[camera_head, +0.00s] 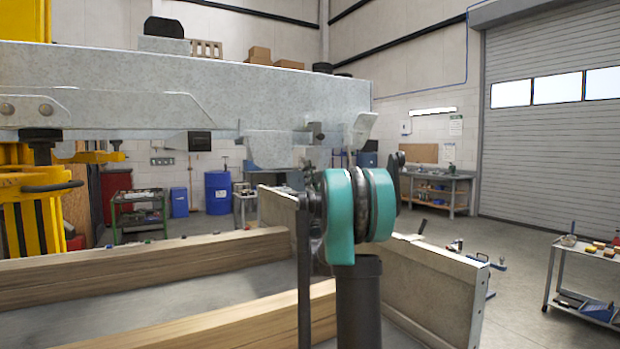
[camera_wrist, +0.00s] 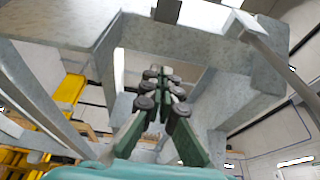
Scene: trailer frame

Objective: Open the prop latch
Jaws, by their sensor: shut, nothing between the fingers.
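A galvanized trailer beam (camera_head: 200,85) crosses the head view. Under its right end are a small metal bracket (camera_head: 277,144) and a tilted pale metal tab (camera_head: 361,130). I take the tab for part of the prop latch, but cannot tell for sure. In the wrist view, my gripper (camera_wrist: 163,76) has its dark green fingers drawn together and empty, pointing up at the underside of the galvanized frame (camera_wrist: 60,22). A slanted grey metal bar (camera_wrist: 262,42) shows at upper right there. I see no clear contact with it. In the head view my teal arm joint hides the fingers.
A yellow stand (camera_head: 35,195) is at the left. Wooden beams (camera_head: 150,265) lie low in front. A pale panel (camera_head: 430,290) stands behind my arm. A workbench (camera_head: 435,185) is at the back, and a tool cart (camera_head: 585,280) at the right. The floor between is mostly open.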

